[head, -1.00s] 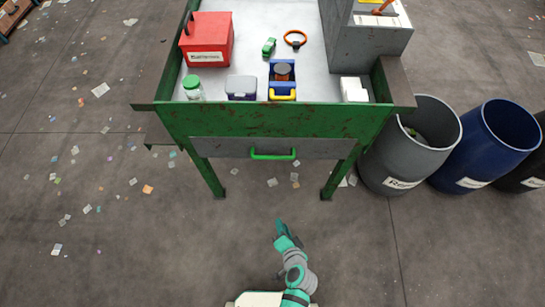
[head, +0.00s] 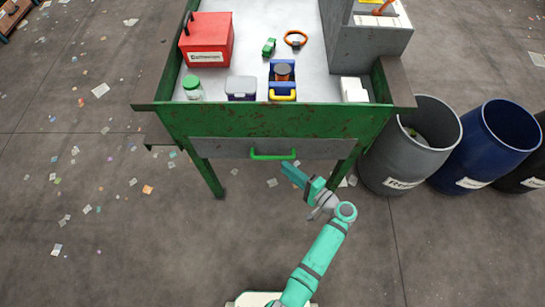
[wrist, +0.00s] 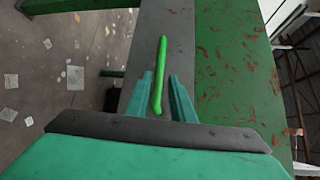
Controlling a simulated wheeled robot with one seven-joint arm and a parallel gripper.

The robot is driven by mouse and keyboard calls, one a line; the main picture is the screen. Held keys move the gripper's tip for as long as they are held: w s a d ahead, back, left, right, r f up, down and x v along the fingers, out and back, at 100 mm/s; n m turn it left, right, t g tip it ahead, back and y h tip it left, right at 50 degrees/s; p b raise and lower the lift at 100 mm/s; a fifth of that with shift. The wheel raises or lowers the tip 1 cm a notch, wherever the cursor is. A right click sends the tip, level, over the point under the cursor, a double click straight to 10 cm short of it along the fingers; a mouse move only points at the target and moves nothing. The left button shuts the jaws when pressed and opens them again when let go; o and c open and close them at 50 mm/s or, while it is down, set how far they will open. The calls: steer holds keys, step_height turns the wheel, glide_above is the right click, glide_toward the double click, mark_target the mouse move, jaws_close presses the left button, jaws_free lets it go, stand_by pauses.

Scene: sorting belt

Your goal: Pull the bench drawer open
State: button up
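The bench drawer (head: 220,148) is a grey front set under the green rim of the bench (head: 230,121), and it looks closed. Its bright green bar handle (head: 273,155) is at the middle of the front. My gripper (head: 286,168) is just in front of and below the handle in the head view, at its right part. In the wrist view the handle (wrist: 160,80) runs lengthwise between the two teal fingers (wrist: 160,82), which are apart on either side of it. I cannot tell whether the fingers touch it.
On the bench top are a red box (head: 207,40), a jar (head: 192,88), a blue bin (head: 282,77) and a grey cabinet (head: 368,40). A grey barrel (head: 405,160) and a blue barrel (head: 495,145) stand at right. The floor in front is open, with scattered paper scraps.

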mark_target(272, 156)
steer(key=x, duration=0.8)
steer(key=shift+w+a+f, duration=0.1)
steer(key=shift+w+a, duration=0.15)
jaws_close()
